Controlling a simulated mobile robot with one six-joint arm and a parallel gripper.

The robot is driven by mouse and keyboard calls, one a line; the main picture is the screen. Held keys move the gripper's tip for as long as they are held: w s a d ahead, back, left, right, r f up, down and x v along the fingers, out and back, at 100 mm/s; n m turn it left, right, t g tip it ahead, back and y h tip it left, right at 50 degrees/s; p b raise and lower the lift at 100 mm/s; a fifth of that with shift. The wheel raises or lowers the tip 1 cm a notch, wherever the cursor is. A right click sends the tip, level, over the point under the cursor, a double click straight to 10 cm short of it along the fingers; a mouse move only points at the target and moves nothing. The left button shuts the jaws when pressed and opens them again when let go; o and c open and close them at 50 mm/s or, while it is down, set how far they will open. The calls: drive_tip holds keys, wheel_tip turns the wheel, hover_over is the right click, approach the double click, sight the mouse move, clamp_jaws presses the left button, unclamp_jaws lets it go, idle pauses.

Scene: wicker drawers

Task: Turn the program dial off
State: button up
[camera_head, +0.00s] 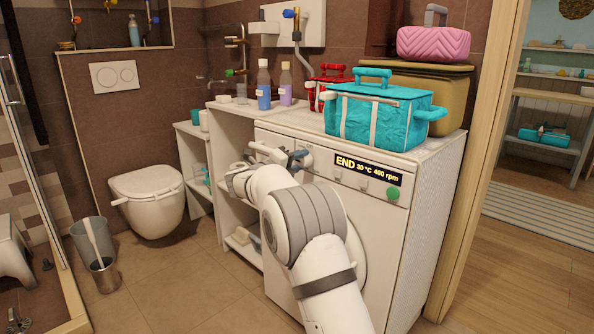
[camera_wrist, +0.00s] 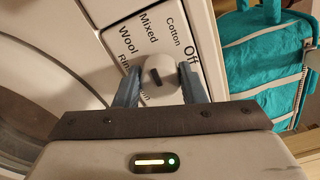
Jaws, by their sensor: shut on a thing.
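The program dial (camera_wrist: 161,74) is a small grey-white knob with a dark pointer mark, on the white washing machine (camera_head: 385,235). In the wrist view, labels Wool, Mixed, Cotton and Off stand around it; Rinse and another label are partly hidden. The pointer slants, and I cannot tell which label it marks. My gripper (camera_wrist: 160,82) is shut on the dial, one blue-grey finger on each side. In the head view, my gripper (camera_head: 285,158) is at the panel's left part and hides the dial. The panel display (camera_head: 368,170) reads END, 30 °C, 400 rpm.
Bottles (camera_head: 264,88) stand on the shelf to the left. A toilet (camera_head: 150,200) stands left.

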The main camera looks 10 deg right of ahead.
drive_tip(key=m, duration=0.1)
drive_tip(key=m+b, duration=0.1)
drive_tip(key=m, duration=0.1)
drive_tip(key=shift+s+d+f+m+b, duration=0.1)
drive_tip(key=shift+d+f+m+b, duration=0.15)
drive_tip(key=shift+m+b, duration=0.15)
drive_tip(key=m, duration=0.4)
drive_tip(key=shift+r+m, duration=0.2)
drive_tip(key=shift+m, duration=0.1)
drive_tip(key=m, duration=0.4)
drive_tip(key=shift+s+d, duration=0.1)
drive_tip(key=shift+m, duration=2.5)
drive_tip(key=o, duration=1)
drive_tip(key=shift+r, duration=0.1)
